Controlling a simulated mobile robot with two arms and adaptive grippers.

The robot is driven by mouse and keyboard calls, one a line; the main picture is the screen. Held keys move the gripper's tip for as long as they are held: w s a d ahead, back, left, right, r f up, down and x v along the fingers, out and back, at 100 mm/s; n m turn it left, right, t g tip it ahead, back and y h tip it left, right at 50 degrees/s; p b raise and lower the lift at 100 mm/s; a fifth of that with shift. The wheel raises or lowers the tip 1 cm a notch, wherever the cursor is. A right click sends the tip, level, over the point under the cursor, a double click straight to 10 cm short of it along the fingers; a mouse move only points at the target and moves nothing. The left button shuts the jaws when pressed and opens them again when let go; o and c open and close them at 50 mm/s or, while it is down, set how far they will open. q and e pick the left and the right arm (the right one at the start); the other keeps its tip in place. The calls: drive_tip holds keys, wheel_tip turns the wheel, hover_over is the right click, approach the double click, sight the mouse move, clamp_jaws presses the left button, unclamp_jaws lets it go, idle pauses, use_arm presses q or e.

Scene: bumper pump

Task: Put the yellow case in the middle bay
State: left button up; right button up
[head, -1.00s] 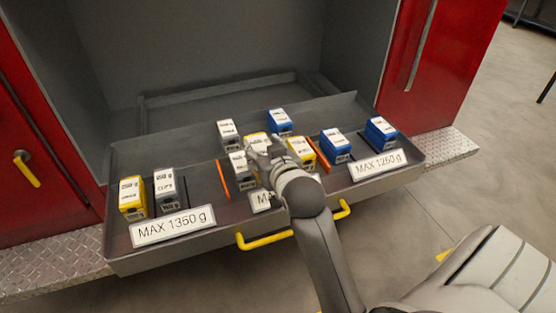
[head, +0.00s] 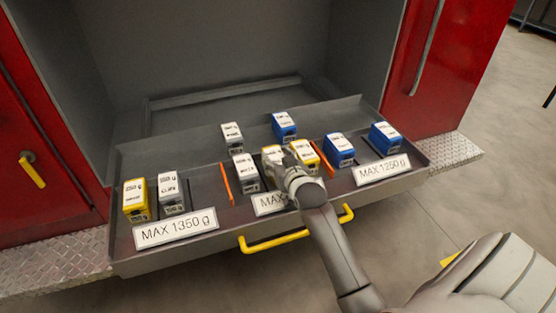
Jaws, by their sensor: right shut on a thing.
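A grey metal drawer tray (head: 200,172) is pulled out, with two orange dividers, the left one (head: 226,182) and the right one (head: 322,158), marking off its middle bay. My right gripper (head: 286,168) is shut on a yellow case with a white top (head: 271,155), low in the middle bay. The gripper hides part of the case, and I cannot tell whether it touches the tray floor. Another yellow case (head: 313,160) stands just right of it, by the right divider. A further yellow case (head: 136,203) stands in the left bay. My left gripper is out of view.
Another grey case (head: 172,192) is in the left bay. Several blue cases (head: 340,152) stand at the right and back. A yellow handle (head: 270,243) runs along the front.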

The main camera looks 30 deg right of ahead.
idle(0.3)
drive_tip(key=o, duration=1.4)
drive_tip(key=shift+f, duration=0.2)
drive_tip(key=shift+r, duration=0.15)
drive_tip(key=v, duration=1.2)
drive_tip(key=shift+a, duration=0.15)
